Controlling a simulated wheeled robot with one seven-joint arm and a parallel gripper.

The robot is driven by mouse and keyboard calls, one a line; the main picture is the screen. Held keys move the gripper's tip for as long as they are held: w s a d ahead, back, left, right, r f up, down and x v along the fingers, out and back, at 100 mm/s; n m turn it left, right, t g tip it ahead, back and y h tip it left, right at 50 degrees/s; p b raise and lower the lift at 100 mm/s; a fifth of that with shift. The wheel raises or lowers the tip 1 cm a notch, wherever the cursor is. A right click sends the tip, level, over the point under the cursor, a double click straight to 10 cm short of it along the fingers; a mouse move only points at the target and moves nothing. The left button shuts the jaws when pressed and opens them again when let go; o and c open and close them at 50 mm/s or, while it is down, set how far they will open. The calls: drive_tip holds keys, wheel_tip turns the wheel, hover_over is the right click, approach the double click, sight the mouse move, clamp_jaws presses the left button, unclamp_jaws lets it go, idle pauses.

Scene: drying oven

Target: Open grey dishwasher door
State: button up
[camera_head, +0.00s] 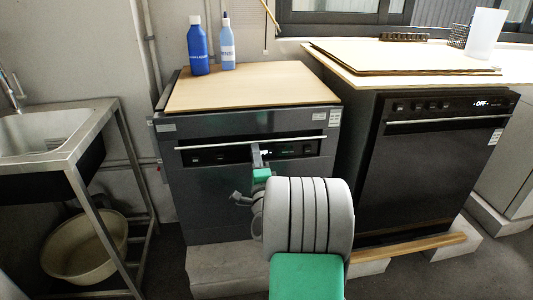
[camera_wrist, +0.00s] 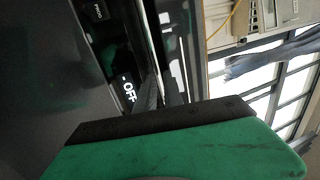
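The grey dishwasher (camera_head: 210,195) stands left of centre in the head view, with its front door closed. A long silver bar handle (camera_head: 215,144) runs across its upper front, above a dark control strip (camera_head: 210,158). My gripper (camera_head: 256,150) is at the handle, right of its middle, with the fingers reaching up to the bar. In the wrist view, a dark finger (camera_wrist: 150,94) lies close to the pale bar (camera_wrist: 154,60) and the lit OFF display (camera_wrist: 129,88). My gripper's green body hides the rest, so I cannot tell whether the fingers close around the bar.
A wooden board (camera_head: 250,92) on top bears a dark blue bottle (camera_head: 199,50) and a light blue bottle (camera_head: 227,45). A second black dishwasher (camera_head: 425,165) stands at right under a pale worktop (camera_head: 400,60). A metal sink (camera_head: 50,135) and basin (camera_head: 85,245) are at left.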

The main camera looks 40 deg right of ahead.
drive_tip(key=o, duration=0.4)
drive_tip(key=shift+s+d, duration=0.45)
drive_tip(key=shift+d, duration=0.25)
drive_tip(key=shift+s+a+f, duration=0.15)
drive_tip(key=shift+s+a, duration=0.05)
drive_tip(key=shift+s, duration=0.05)
drive_tip(key=b+v, duration=0.3)
drive_tip(key=v, duration=0.4)
